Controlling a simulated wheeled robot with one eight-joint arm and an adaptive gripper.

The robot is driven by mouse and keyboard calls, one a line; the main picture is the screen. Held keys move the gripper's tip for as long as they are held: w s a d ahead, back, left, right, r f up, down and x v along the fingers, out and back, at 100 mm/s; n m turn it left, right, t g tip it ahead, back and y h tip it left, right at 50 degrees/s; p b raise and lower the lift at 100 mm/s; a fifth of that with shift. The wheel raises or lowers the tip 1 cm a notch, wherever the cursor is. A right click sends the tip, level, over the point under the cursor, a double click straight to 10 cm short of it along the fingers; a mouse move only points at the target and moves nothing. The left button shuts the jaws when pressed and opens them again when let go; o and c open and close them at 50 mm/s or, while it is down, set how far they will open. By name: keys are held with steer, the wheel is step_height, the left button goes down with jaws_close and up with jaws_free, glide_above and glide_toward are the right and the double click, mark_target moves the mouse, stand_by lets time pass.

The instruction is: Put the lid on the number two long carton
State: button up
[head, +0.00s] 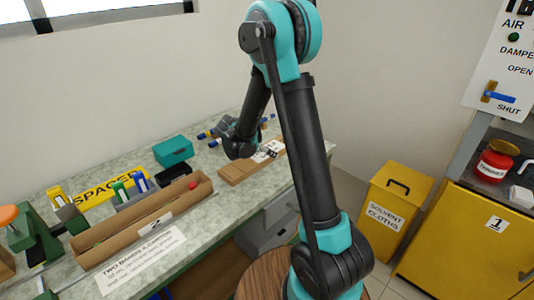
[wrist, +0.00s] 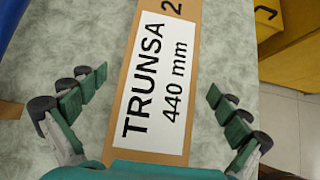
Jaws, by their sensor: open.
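The open long carton (head: 110,246) is brown cardboard with a white "2" label on its front wall. It lies on the bench in the head view, with a small red thing at its far end. A flat cardboard lid (head: 236,173) lies on the bench to its right. In the wrist view the lid (wrist: 178,22) carries a white label reading "TRUNSA 440 mm" and a "2". My gripper (wrist: 157,82) is open over the lid, its green-padded fingers spread on either side, apart from the edges. In the head view my arm hides part of the lid.
A teal box (head: 173,151), a yellow SPACER sign (head: 95,196) and grey holders with coloured pieces stand behind the carton. A green fixture (head: 35,238) is at left. A yellow solvent-cloths bin (head: 393,208) and yellow cabinet (head: 465,230) stand right of the bench.

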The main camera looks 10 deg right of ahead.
steer(key=shift+w+d+f, duration=0.15)
steer(key=shift+f, duration=0.05)
steer(key=c, duration=1.1)
